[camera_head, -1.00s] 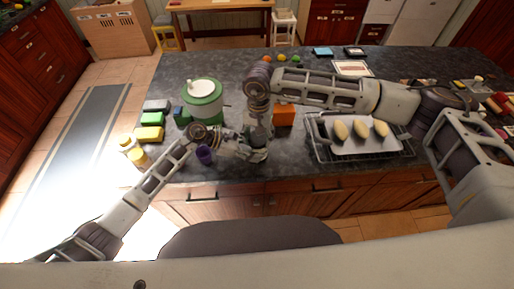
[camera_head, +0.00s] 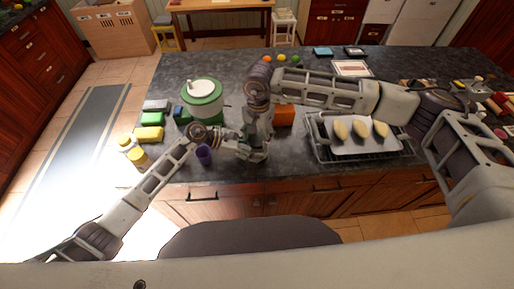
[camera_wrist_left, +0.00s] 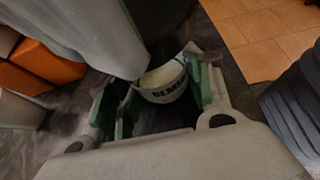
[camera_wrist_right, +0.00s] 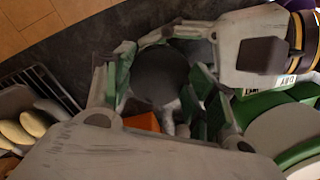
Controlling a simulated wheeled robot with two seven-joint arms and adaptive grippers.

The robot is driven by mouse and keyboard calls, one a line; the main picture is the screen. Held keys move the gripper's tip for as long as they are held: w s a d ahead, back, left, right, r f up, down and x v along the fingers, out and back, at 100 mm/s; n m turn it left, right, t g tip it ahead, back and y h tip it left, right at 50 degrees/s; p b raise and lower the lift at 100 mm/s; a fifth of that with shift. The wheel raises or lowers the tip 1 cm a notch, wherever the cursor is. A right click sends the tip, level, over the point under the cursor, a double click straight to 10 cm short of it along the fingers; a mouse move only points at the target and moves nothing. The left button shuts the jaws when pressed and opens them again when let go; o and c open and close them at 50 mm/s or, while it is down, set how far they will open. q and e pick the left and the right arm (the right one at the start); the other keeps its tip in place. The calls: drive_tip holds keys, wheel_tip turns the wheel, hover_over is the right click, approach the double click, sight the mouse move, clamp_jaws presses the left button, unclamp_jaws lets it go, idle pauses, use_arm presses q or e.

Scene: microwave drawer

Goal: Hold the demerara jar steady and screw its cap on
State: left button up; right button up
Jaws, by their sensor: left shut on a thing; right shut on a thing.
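The demerara jar (camera_wrist_left: 164,80) shows in the left wrist view as a pale round body with dark lettering on its label. My left gripper (camera_wrist_left: 163,92) is shut on it, with green-padded fingers on either side. In the right wrist view a dark round thing, apparently the cap (camera_wrist_right: 160,74), lies between the fingers of my right gripper (camera_wrist_right: 163,80), which is shut on it. In the head view the two grippers meet near the counter's front edge, hiding the jar and cap. I cannot tell whether the cap sits on the jar.
A purple cup (camera_head: 204,154) stands just left of the grippers. A green-and-white pot (camera_head: 203,95) is behind them, and an orange box (camera_head: 285,115) is to the right. A rack with a tray (camera_head: 358,146) holds several pale oval pieces farther right.

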drive_tip(key=shift+s+d+f+m, duration=0.2)
drive_tip(key=shift+f+m, duration=0.1)
drive_tip(key=shift+m, duration=0.4)
drive_tip(key=shift+s+d+f+m, duration=0.15)
drive_tip(key=shift+f+m, duration=0.1)
drive_tip(key=shift+m, duration=0.45)
drive_tip(key=shift+c, duration=0.2)
drive_tip(key=shift+w, duration=0.1)
drive_tip(key=o, duration=1.2)
drive_tip(key=shift+c, duration=0.2)
drive_tip(key=shift+w, duration=0.15)
drive_tip(key=shift+a+r, duration=0.15)
drive_tip(key=shift+r, duration=0.05)
drive_tip(key=shift+n, duration=0.3)
drive_tip(key=shift+n, duration=1.9)
drive_tip(key=shift+n, duration=0.5)
